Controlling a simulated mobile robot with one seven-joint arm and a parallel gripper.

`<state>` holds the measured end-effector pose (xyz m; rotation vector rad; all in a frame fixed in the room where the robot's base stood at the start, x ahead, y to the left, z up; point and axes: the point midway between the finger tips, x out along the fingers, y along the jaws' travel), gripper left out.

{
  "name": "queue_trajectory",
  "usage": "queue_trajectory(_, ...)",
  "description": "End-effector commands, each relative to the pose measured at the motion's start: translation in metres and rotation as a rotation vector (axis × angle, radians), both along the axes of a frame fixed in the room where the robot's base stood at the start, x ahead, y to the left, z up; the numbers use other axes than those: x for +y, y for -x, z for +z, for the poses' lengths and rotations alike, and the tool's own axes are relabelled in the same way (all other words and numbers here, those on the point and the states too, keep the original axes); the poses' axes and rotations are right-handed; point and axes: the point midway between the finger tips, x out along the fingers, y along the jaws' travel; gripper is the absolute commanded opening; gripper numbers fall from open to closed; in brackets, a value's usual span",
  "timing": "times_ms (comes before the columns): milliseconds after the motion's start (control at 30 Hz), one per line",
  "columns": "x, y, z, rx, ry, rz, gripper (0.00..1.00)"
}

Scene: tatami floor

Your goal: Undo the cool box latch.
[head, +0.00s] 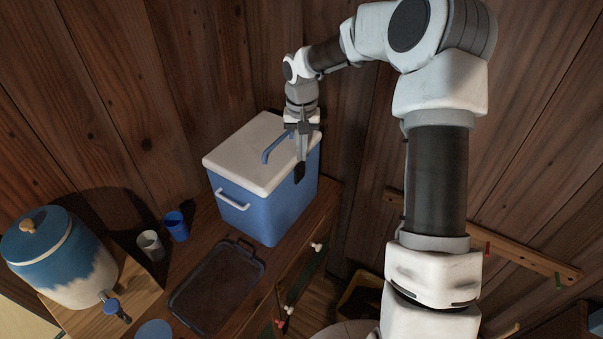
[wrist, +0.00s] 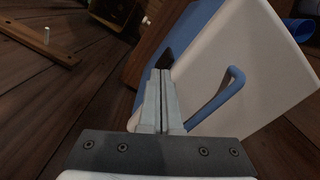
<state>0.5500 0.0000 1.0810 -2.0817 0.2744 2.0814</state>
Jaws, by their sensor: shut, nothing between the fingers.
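The cool box (head: 250,215) has a blue body and a white lid (head: 242,150), which lies shut. A blue handle (head: 274,148) stands up from the lid; it also shows in the wrist view (wrist: 222,97). A dark piece, apparently the latch (head: 299,173), is on the box's right side near the lid's edge. My gripper (head: 302,157) points down at this side, its fingers shut and empty. In the wrist view the fingertips (wrist: 159,74) are close in front of the latch (wrist: 168,57). I cannot tell whether they touch it, and the latch's lower part is partly hidden.
The box stands on a wooden cabinet (head: 322,212) against a plank wall. A dark tray (head: 215,287), a blue cup (head: 176,227), a grey-white cup (head: 150,245) and a blue-and-white dispenser (head: 60,262) are on the left. The space right of the box is clear.

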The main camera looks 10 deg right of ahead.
Motion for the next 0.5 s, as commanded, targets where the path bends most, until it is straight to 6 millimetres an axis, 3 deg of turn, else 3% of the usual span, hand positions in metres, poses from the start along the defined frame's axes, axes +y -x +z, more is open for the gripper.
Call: queue_trajectory(500, 0.0001, 0.0001, -0.0084, 0.0, 0.0, 0.0, 0.0)
